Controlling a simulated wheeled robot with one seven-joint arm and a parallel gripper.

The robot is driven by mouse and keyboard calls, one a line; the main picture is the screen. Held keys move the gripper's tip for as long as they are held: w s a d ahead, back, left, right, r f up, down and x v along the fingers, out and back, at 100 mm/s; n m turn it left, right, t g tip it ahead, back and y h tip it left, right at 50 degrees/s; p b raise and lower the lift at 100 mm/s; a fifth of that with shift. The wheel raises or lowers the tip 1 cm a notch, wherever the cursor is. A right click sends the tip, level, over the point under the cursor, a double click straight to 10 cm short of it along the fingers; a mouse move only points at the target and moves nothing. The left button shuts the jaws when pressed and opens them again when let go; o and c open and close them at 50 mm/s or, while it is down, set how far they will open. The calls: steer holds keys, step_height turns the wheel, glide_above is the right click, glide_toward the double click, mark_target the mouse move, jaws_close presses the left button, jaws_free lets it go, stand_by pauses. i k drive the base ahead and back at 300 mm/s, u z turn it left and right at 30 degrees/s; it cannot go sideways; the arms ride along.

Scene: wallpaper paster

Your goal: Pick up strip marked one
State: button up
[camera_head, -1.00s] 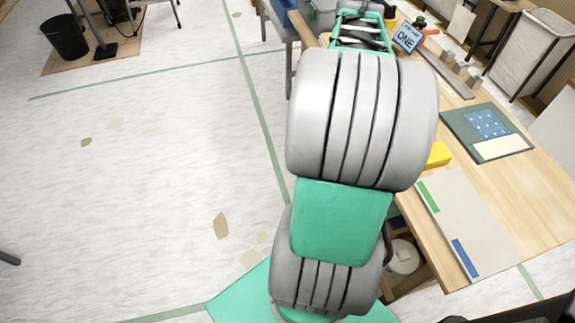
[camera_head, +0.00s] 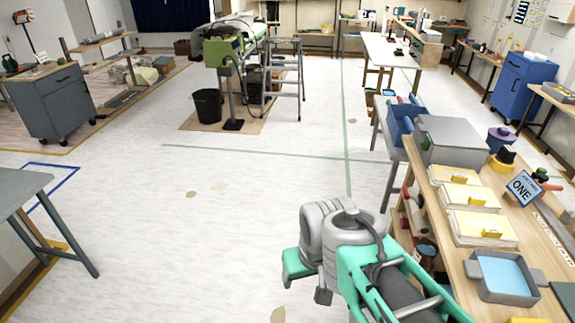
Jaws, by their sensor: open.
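A blue sign reading ONE (camera_head: 523,187) stands on the wooden workbench (camera_head: 470,278) at right. Beside it, three pale, flat pieces with yellow tags lie in a row: a far one (camera_head: 443,175), a middle one (camera_head: 484,197) and a near one (camera_head: 462,229). Their tag markings are too small to read, and I cannot tell whether any is the strip marked one. My green and grey arm crosses the lower middle, left of the bench. I cannot make out my gripper in this view.
A tray with blue contents (camera_head: 502,272) sits at the bench's near end. A grey box (camera_head: 455,140) and a blue bin (camera_head: 404,122) stand beyond the pale pieces. A black bucket (camera_head: 208,106) is on the floor.

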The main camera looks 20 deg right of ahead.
mark_target(488, 229)
steer(key=z, duration=1.4)
